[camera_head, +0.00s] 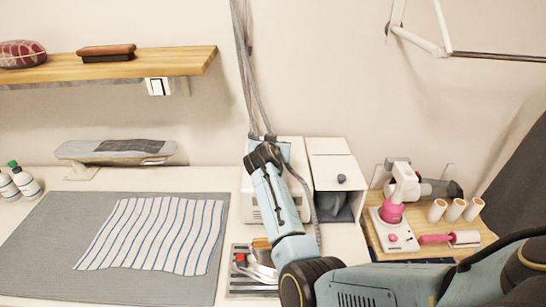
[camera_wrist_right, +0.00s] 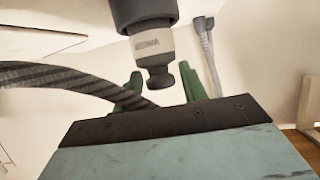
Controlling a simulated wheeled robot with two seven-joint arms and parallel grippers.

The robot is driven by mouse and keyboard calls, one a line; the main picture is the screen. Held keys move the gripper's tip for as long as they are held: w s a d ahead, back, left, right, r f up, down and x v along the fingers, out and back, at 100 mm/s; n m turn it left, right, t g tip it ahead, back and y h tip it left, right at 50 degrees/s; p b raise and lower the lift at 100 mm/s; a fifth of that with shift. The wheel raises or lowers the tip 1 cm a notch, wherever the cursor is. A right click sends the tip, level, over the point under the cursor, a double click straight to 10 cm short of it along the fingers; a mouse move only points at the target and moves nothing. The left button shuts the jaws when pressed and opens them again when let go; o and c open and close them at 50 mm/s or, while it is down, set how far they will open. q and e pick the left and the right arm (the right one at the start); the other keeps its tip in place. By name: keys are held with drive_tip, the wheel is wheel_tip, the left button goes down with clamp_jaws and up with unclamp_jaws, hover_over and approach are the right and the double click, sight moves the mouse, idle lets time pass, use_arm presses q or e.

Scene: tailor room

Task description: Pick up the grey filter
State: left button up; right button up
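No thing in view is clearly the grey filter. A grey piece (camera_head: 335,208) sits in the open lower front of a white box (camera_head: 330,148), and I cannot tell whether it is the filter. My right arm comes in from the right and bends up past the box's left side; its gripper is too small to read in the head view. In the right wrist view my right gripper (camera_wrist_right: 160,88) has two green fingers apart. A grey knob under a pale-banded dark cylinder (camera_wrist_right: 155,45) shows between or beyond them. My left gripper is not in view.
Grey hoses (camera_head: 245,70) hang beside my right forearm. A metal iron-like thing (camera_head: 262,268) lies beside it. A wooden board (camera_head: 415,246) with a pink-and-white tool and rolls stands right. A striped cloth (camera_head: 155,235) lies on a grey mat (camera_head: 40,250). A shelf (camera_head: 160,65) hangs left.

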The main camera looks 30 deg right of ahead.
drive_tip(key=shift+w+f, duration=0.1)
drive_tip(key=c, duration=0.7)
drive_tip(key=shift+c, duration=0.4)
